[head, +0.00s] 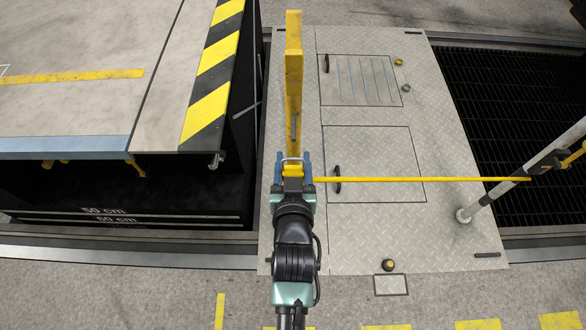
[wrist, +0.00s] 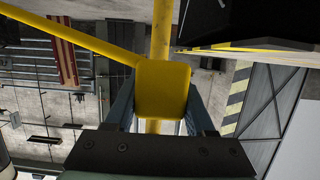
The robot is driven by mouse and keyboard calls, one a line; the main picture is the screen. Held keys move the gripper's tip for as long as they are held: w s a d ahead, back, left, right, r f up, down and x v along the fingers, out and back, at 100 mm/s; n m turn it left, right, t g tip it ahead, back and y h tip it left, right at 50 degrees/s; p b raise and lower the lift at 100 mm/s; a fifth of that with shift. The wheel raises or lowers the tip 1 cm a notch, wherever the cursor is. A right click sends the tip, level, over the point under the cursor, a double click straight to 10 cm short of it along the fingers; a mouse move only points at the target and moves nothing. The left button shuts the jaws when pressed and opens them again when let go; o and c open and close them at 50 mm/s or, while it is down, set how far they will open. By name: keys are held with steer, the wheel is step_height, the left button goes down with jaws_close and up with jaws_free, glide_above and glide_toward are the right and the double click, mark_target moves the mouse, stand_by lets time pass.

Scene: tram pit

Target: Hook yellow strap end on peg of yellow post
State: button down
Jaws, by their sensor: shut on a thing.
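The yellow post (head: 293,80) stands upright straight ahead of my gripper (head: 293,162) in the head view. It also shows behind the grip in the wrist view (wrist: 161,35). My gripper is shut on the yellow strap end (wrist: 162,88), a yellow block between the two blue-grey fingers. A pale metal loop (head: 292,159) shows at the fingertips, close in front of the post. The yellow strap (head: 420,179) runs taut to the right. I cannot make out the peg clearly, nor whether the loop touches it.
The strap leads to a black unit (head: 548,161) on a leaning grey pole (head: 500,190). A platform with a yellow-black striped edge (head: 213,70) lies left of the post, above a dark pit. A metal plate floor (head: 375,230) with hatches lies below the strap.

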steer(key=shift+w, duration=0.1)
steer(key=shift+w, duration=0.95)
steer(key=shift+w, duration=0.3)
stand_by(0.7)
steer(key=shift+w+b, duration=1.25)
steer(key=shift+w, duration=1.6)
steer(key=shift+f, duration=0.15)
steer(key=shift+f+b, duration=0.6)
steer(key=shift+f, duration=0.15)
